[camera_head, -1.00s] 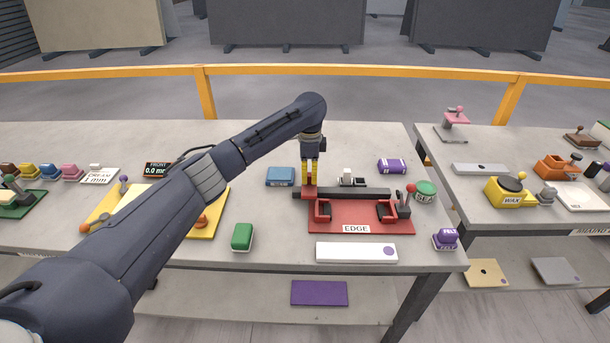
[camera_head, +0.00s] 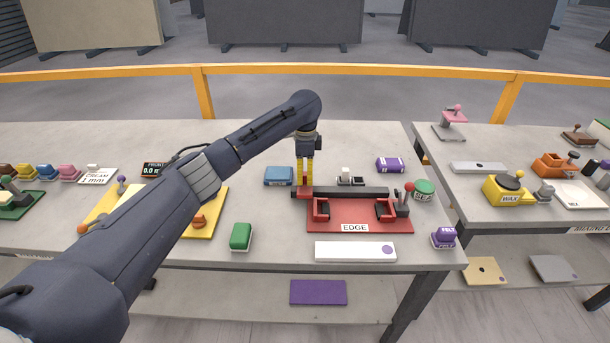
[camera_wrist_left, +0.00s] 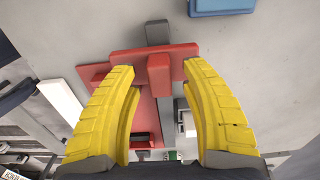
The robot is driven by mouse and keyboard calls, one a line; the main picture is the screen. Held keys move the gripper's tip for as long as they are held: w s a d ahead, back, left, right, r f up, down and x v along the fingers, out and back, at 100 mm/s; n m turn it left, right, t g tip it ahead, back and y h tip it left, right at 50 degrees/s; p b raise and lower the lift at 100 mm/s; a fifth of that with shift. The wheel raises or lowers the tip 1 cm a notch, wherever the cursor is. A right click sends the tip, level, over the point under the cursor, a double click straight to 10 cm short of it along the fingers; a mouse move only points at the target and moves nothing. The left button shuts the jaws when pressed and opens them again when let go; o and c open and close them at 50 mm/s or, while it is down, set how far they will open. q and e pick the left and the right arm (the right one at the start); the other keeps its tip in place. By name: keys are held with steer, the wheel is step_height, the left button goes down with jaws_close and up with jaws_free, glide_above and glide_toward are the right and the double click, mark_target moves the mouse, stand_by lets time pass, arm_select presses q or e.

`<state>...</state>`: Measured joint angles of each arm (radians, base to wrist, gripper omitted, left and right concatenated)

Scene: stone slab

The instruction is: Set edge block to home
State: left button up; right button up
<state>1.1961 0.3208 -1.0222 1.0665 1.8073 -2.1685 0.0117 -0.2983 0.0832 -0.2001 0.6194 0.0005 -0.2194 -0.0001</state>
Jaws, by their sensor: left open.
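The red edge station (camera_head: 357,217) stands on the grey bench, with a sign reading EDGE on its front. A dark bar (camera_head: 350,193) runs along its back, and its end shows in the wrist view (camera_wrist_left: 158,33). A red block (camera_wrist_left: 159,75) sits at the bar's left end, crossed by a wider red plate (camera_wrist_left: 125,60). My left gripper (camera_head: 304,186) is over that end, its yellow fingers (camera_wrist_left: 160,72) open and spread on either side of the red block. I cannot tell whether they touch it. The fingers partly hide the block in the head view. My right gripper is out of view.
A blue block (camera_head: 279,176) lies left of the gripper, and a small black-and-white piece (camera_head: 351,178) behind the bar. A red-knobbed lever (camera_head: 405,198) stands at the station's right end. A white strip (camera_head: 355,251) lies in front, a green block (camera_head: 241,236) at front left.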

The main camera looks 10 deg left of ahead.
mark_target(305, 173)
arm_select(q)
step_height(305, 173, up, 12)
steer(key=shift+f, duration=0.25)
stand_by(0.3)
